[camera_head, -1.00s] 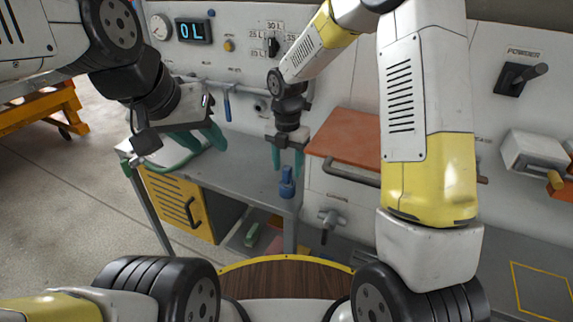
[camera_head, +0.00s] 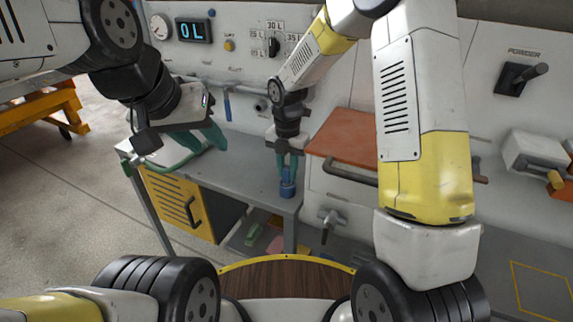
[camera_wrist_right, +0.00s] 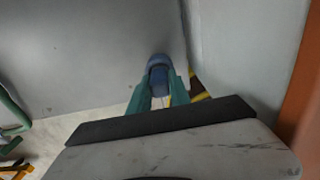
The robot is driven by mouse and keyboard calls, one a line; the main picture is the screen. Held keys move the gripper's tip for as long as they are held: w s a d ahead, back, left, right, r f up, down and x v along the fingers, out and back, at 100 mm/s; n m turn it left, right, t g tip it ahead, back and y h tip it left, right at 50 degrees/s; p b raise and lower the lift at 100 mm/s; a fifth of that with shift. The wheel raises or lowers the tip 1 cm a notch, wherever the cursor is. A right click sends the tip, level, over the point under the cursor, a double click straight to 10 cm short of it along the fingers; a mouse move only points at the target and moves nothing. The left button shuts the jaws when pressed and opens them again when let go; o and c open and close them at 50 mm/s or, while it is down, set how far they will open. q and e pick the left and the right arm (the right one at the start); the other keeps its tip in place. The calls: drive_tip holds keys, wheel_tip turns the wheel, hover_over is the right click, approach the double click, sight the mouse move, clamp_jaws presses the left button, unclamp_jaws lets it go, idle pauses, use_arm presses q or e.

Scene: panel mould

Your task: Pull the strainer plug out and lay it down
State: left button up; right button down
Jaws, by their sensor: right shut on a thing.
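The strainer plug (camera_head: 287,191) is blue and stands upright at the front right corner of the grey bench (camera_head: 245,175). My right gripper (camera_head: 288,170) points down over it, with its green fingers shut on its upper part. In the right wrist view the plug (camera_wrist_right: 158,66) shows between the tips of the gripper (camera_wrist_right: 160,85). The plug's lower end is hidden, so I cannot tell how deep it sits. My left gripper (camera_head: 201,140) hangs over the back left of the bench, its green fingers apart and seemingly empty.
An orange-brown lid (camera_head: 343,135) with a handle is right of my right gripper. A tap (camera_head: 328,220) sits below the lid. The bench top left of the plug is mostly clear.

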drive_tip(key=shift+r, duration=3.5)
drive_tip(key=shift+r, duration=2)
